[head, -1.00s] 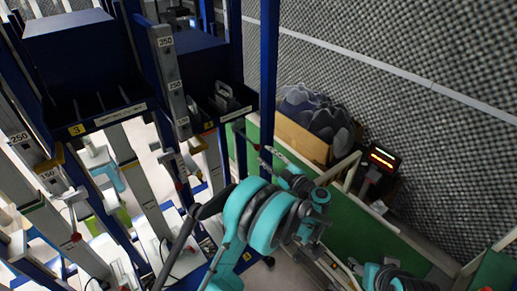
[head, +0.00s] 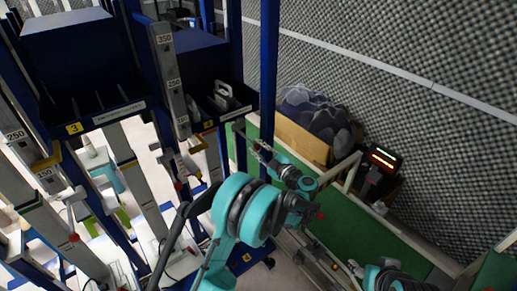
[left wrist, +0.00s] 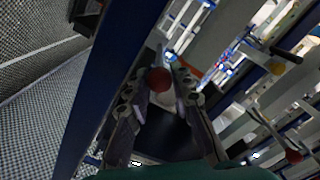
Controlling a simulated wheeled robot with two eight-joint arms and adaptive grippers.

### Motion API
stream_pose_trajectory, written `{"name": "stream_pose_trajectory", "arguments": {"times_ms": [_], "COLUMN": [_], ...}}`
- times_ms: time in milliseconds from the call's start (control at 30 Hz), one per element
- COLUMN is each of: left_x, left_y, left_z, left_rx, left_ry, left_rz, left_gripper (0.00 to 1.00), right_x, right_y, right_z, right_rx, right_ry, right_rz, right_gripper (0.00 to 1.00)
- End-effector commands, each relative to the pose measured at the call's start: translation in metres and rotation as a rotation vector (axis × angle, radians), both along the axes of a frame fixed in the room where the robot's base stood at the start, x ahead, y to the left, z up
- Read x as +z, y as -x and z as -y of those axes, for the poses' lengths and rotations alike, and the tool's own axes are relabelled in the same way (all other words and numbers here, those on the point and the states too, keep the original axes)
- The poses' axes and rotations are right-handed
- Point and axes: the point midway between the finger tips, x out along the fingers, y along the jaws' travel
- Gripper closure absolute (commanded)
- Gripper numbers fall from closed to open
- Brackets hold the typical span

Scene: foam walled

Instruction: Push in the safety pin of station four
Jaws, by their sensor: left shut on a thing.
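The station four bin (head: 190,75) is blue, with a yellow number plate (head: 208,124) on its front edge. How deep the pin sits is hidden. My right arm shows at the bottom right; its fingers are unclear.
The station three bin (head: 80,50) stands at the left. A blue post (head: 268,80) rises close beside my left gripper. Behind are a cardboard box (head: 305,140) with grey foam, a display with lit bars (head: 383,158) and a grey foam wall.

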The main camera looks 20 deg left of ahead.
Motion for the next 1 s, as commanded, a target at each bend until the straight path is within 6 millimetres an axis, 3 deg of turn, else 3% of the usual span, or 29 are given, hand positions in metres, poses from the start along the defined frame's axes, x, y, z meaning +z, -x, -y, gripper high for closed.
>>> {"name": "stream_pose_trajectory", "arguments": {"times_ms": [400, 800, 833, 867, 1000], "left_x": [-0.001, 0.0, 0.001, 0.001, 0.0], "left_y": [-0.049, -0.056, -0.056, -0.056, -0.055], "left_z": [-0.063, -0.071, -0.071, -0.071, -0.071], "left_rx": [0.003, -0.001, -0.001, -0.001, 0.0], "left_ry": [0.0, -0.001, -0.001, -0.001, 0.0], "left_rz": [0.0, 0.0, 0.0, 0.0, 0.0], "left_gripper": [1.0, 1.0, 0.73, 0.68, 0.68], "right_x": [-0.007, -0.007, -0.007, -0.007, -0.007], "right_y": [0.0, 0.0, 0.0, 0.0, 0.0], "right_z": [0.0, 0.0, 0.0, 0.0, 0.0], "right_rx": [0.0, 0.0, 0.0, 0.0, 0.0], "right_ry": [0.0, 0.0, 0.0, 0.0, 0.0], "right_rz": [0.0, 0.0, 0.0, 0.0, 0.0], "right_gripper": [0.43, 0.43, 0.43, 0.43, 0.43]}}
